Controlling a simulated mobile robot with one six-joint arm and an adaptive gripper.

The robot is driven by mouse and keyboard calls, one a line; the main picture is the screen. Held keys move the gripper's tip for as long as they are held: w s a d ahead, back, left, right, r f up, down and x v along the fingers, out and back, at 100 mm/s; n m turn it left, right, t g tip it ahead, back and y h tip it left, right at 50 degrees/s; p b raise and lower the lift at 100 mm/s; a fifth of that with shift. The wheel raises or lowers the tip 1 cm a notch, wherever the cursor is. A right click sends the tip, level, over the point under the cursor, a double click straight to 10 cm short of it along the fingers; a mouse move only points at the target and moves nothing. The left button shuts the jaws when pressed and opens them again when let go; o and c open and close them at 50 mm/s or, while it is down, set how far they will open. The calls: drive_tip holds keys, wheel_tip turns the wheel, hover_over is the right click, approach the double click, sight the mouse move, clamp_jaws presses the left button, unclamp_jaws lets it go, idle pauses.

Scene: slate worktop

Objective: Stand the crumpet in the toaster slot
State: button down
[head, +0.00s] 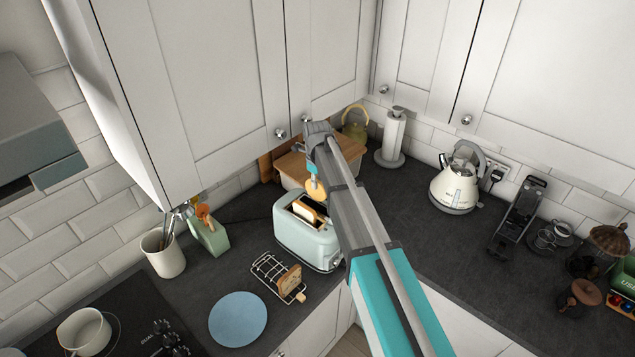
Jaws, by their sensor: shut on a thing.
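The crumpet (315,191) is a small golden disc just below the tip of my arm in the head view. My gripper (313,174) is shut on its upper part and holds it over the far right part of the toaster. The pale mint toaster (299,246) stands on the worktop with its slots facing up. A slice of bread (304,212) shows in its top opening. The crumpet's lower edge looks close to the slots; I cannot tell whether it touches or enters one. My arm hides the toaster's right side.
A wire toast rack (268,267) with a bread slice (290,280) stands in front of the toaster, near a blue plate (238,319). A bread bin (293,167) is behind. Upper cabinets (215,70) overhang my arm. The worktop right of my arm is partly clear.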

sight(317, 195)
drive_tip(key=shift+f+b, duration=2.7)
drive_tip(key=shift+f, duration=0.35)
drive_tip(key=c, duration=0.5)
unclamp_jaws()
drive_tip(key=shift+r, duration=0.15)
wheel_tip(317, 195, up, 8)
drive_tip(key=p, duration=0.8)
drive_tip(key=shift+r+p, duration=0.25)
drive_tip(key=shift+p, duration=0.1)
